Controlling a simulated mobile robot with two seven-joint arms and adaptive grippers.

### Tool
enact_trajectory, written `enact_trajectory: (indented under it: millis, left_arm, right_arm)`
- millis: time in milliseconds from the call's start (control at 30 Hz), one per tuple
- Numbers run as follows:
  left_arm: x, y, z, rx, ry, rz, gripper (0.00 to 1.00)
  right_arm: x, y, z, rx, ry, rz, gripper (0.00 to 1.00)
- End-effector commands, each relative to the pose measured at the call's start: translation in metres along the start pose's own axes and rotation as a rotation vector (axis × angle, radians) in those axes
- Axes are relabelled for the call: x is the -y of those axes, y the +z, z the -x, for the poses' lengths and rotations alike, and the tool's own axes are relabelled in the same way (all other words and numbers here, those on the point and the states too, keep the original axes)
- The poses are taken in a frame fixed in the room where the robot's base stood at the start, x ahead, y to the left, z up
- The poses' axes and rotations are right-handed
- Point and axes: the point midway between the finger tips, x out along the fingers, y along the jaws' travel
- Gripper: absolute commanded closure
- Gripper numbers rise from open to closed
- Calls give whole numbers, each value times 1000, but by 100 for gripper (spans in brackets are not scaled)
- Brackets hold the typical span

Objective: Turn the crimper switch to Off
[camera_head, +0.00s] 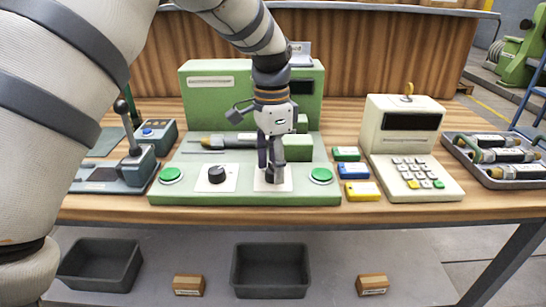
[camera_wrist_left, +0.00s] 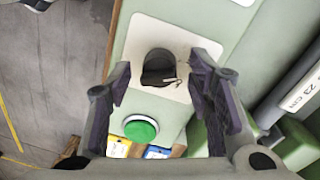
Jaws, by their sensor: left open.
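A pale green machine (camera_head: 313,193) on the bench has two dark rotary knobs on white plates. The left knob (camera_head: 216,174) stands uncovered. My left gripper (camera_head: 271,172) points down over the right knob's white plate (camera_head: 287,186) and hides most of that knob. In the left wrist view the dark knob (camera_wrist_left: 158,68) sits on its white plate (camera_wrist_left: 143,30), in the space between my two open fingers. I cannot tell whether the fingers touch it. No label naming the crimper switch is readable. My right gripper is not in view.
Green buttons flank the knobs, one at left (camera_head: 171,175) and one at right (camera_head: 321,176). A cream keypad device (camera_head: 405,125) and a tray of tools (camera_head: 515,182) stand to the right. A lever box (camera_head: 130,170) is at left. Dark bins (camera_head: 272,269) lie below the bench.

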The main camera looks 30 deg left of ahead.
Motion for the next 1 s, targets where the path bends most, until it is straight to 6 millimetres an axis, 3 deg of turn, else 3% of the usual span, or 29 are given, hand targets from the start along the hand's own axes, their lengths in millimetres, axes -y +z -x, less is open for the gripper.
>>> enact_trajectory:
  millis: [300,500,1000]
  left_arm:
    - [1,-1,76,-6,-4,0,53]
    - [1,0,111,-2,-2,0,53]
    - [0,0,118,-1,-1,0,53]
  right_arm:
    - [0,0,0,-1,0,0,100]
    - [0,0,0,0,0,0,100]
    - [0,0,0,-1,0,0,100]
